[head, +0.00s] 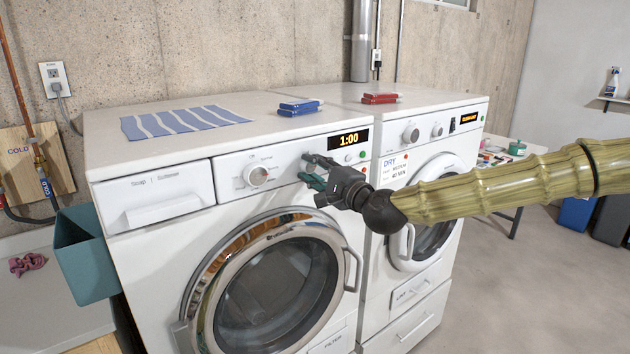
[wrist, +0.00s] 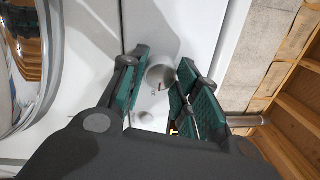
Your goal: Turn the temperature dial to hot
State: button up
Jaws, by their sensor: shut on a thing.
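The washer's control panel (head: 225,165) carries a round white dial (head: 256,175) with small print around it, at the left. My gripper (head: 312,172) is at the panel to the right of that dial, beside the 1:00 display. In the wrist view my gripper (wrist: 163,76) has its green finger pads on both sides of a whitish round dial (wrist: 160,77), shut on it. A small red mark shows near this dial's rim; its lettering is too small to read. In the head view my fingers mostly hide this dial.
The washer door (head: 275,285) is below the panel. The dryer (head: 445,125) stands at the right. Blue items (head: 299,107) and red items (head: 380,98) lie on top. Open floor (head: 520,270) is at the right.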

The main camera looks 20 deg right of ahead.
jog(key=shift+f+m+b, duration=0.1)
jog(key=shift+m+b, duration=0.55)
jog(key=shift+m, duration=0.15)
jog(key=o, duration=1)
jog(key=shift+o, duration=0.2)
jog(key=shift+s, duration=0.1)
jog(key=v, duration=1.1)
jog(key=shift+s+d, duration=0.15)
jog(key=shift+s, duration=0.25)
